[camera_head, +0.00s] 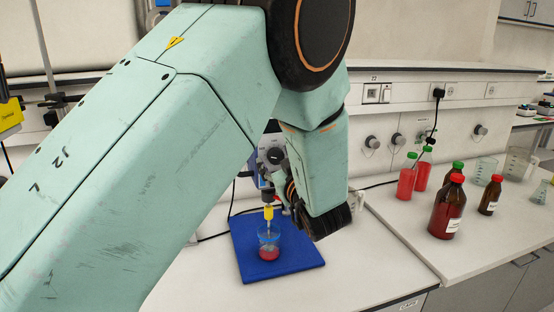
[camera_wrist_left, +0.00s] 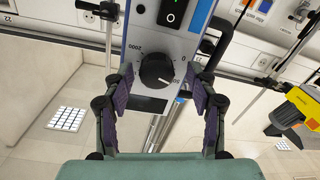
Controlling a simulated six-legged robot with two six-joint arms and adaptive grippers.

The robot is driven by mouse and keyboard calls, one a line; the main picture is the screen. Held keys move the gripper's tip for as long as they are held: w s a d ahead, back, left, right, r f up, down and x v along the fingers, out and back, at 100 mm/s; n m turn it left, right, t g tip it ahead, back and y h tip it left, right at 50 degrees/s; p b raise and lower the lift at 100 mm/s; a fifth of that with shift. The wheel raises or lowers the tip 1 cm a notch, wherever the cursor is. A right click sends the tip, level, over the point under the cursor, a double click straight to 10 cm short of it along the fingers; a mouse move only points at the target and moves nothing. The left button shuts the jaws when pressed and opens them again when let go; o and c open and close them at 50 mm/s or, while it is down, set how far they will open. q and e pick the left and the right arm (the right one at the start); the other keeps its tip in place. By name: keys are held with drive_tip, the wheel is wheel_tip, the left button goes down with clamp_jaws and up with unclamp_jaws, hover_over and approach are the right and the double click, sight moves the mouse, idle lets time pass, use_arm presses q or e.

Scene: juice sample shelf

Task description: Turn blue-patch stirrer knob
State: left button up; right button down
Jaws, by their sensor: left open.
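The stirrer (camera_head: 272,157) is partly hidden behind my left arm in the head view; its grey panel with a blue edge fills the upper middle of the left wrist view. Its round black knob (camera_wrist_left: 157,71) has a white pointer mark and a printed scale showing 0 and 2000. The knob also shows in the head view (camera_head: 274,156). My left gripper (camera_wrist_left: 161,76) is open, with one purple-padded finger on each side of the knob and visible gaps between. A blue patch (camera_head: 300,262) lies on the bench under the stirrer. My right gripper is not in view.
A beaker with red liquid (camera_head: 269,247) stands on the blue patch below a yellow-collared stirring shaft (camera_head: 268,212). Red bottles (camera_head: 406,178) and brown bottles (camera_head: 447,208) stand on the right bench. A yellow device (camera_wrist_left: 298,105) is at the right of the wrist view.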

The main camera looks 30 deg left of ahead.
use_arm(q)
drive_tip(key=shift+s+d+r, duration=0.15)
drive_tip(key=shift+d+r, duration=0.05)
drive_tip(key=shift+d, duration=0.05)
drive_tip(key=shift+c, duration=0.6)
drive_tip(key=shift+d, duration=0.25)
drive_tip(key=c, duration=0.3)
drive_tip(key=shift+a+f, duration=0.1)
drive_tip(key=shift+a, duration=0.15)
drive_tip(key=c, duration=0.7)
drive_tip(key=shift+m+p, duration=0.6)
drive_tip(key=shift+m, duration=0.1)
drive_tip(key=shift+c, duration=0.2)
drive_tip(key=shift+w+m+p, duration=0.2)
drive_tip(key=shift+m+p, duration=0.1)
drive_tip(key=shift+m, duration=0.3)
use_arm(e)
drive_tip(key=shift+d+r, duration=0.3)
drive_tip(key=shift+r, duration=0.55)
use_arm(q)
drive_tip(key=o, duration=1.2)
drive_tip(key=shift+c, duration=0.2)
